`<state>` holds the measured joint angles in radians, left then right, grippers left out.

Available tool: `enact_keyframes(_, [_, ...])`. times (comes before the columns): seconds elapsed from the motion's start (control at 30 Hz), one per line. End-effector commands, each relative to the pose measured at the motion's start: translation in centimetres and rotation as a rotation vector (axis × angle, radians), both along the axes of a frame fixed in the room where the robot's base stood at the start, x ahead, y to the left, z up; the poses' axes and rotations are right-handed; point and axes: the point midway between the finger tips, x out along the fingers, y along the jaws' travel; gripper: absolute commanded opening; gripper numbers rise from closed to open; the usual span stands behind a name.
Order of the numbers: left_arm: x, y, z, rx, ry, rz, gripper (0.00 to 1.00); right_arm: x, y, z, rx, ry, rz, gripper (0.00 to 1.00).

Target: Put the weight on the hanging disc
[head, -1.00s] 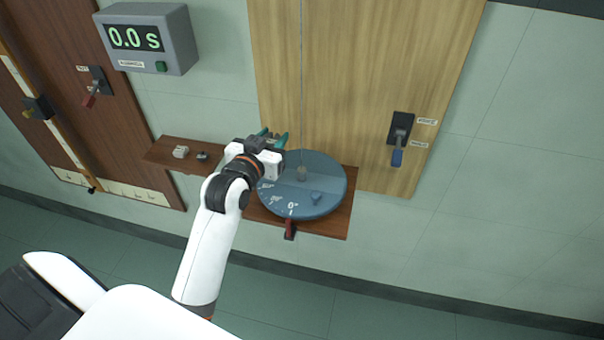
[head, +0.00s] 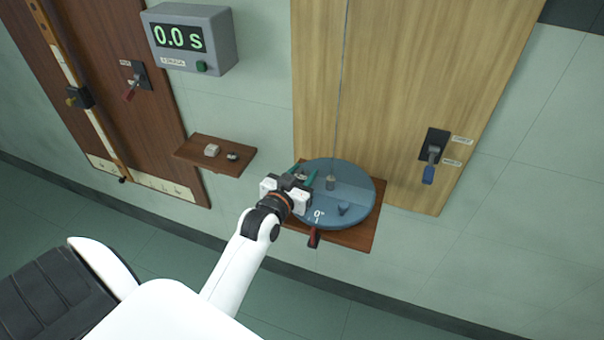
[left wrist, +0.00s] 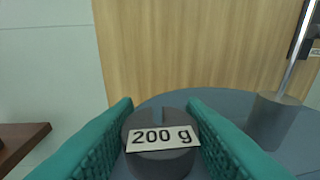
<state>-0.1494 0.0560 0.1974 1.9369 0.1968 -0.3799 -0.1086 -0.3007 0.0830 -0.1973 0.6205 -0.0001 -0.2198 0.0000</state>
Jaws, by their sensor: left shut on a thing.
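The blue hanging disc (head: 358,196) hangs on a thin wire with a grey cylindrical hub (head: 330,184) at its middle. In the left wrist view the disc (left wrist: 225,106) spreads behind the weight and the hub (left wrist: 272,118) stands at right. My left gripper (head: 305,176) is over the disc's left part. In the left wrist view its green fingers (left wrist: 161,135) are shut on a dark round weight (left wrist: 160,168) labelled 200 g. The weight is upright; I cannot tell whether it touches the disc. My right gripper is not in view.
A wooden shelf (head: 362,235) lies under the disc, with a red lever (head: 314,238) at its front. A small shelf (head: 228,165) at left carries two small items. A timer (head: 190,40) reads 0.0 s. A blue-handled switch (head: 430,172) is on the right panel.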

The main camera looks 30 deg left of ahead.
Motion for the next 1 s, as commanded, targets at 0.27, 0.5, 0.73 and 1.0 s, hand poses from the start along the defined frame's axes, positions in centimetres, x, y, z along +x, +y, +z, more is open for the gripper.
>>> enact_keyframes(0.27, [0.0, 0.0, -0.2, 0.0, 0.001, 0.0, 0.59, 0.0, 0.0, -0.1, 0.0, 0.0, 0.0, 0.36])
enact_keyframes(0.5, [0.0, 0.0, 0.2, 0.0, 0.0, 0.0, 0.59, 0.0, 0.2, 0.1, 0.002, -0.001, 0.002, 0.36])
enact_keyframes(0.73, [-3.5, -0.4, 0.4, 0.001, 0.003, 0.0, 0.59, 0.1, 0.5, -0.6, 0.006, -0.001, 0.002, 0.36])
enact_keyframes(1.0, [-9.1, -1.1, 1.3, 0.002, 0.003, 0.001, 0.59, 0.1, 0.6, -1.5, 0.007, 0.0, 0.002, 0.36])
